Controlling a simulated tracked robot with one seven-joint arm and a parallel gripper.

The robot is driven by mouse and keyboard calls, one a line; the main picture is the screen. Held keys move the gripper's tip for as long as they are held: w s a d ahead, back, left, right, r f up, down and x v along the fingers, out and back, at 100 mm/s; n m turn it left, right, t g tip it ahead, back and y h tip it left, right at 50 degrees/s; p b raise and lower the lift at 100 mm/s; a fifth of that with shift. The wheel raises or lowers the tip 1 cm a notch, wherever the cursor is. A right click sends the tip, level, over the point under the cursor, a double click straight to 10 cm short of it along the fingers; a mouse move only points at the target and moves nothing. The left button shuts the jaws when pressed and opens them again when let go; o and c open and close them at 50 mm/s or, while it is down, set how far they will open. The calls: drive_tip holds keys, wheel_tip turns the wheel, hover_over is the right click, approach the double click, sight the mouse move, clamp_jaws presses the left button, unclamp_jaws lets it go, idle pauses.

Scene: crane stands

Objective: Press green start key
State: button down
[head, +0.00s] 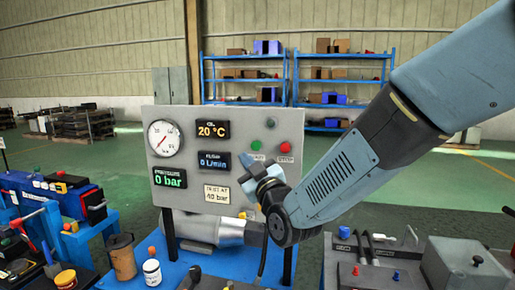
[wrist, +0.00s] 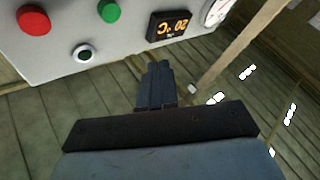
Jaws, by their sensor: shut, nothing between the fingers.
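The green start key (head: 256,146) sits on the right part of a grey upright panel (head: 170,113), just left of a red key (head: 285,147). In the wrist view, which is turned about upside down, the green key (wrist: 109,11) is at the top edge beside the red key (wrist: 34,20). My gripper (head: 247,161) is shut and empty, in front of the panel, appearing just below and left of the green key in the head view. In the wrist view my closed fingertips (wrist: 155,68) point past the panel's edge, off to the right of the green key. I see no contact with the key.
The panel also carries a round gauge (head: 164,138), several displays and a small round fitting (wrist: 82,54) near the keys. A grey cylinder (head: 208,230) lies below the panel. Blue benches with tools and jars stand left; a tool-laden bench (head: 365,275) stands right.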

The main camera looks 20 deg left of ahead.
sight(256, 149)
drive_tip(key=shift+s+a, duration=0.15)
drive_tip(key=shift+w+a, duration=0.15)
drive_tip(key=shift+w, duration=1.3)
drive_tip(key=shift+w+a, duration=0.15)
drive_tip(key=shift+w, duration=1.35)
drive_tip(key=shift+w+a, duration=0.15)
drive_tip(key=shift+w, duration=1.3)
drive_tip(key=shift+w, duration=0.15)
drive_tip(key=shift+w, duration=0.2)
drive_tip(key=shift+w+a+r, duration=0.1)
drive_tip(key=shift+w, duration=0.4)
drive_tip(key=shift+s, duration=0.9)
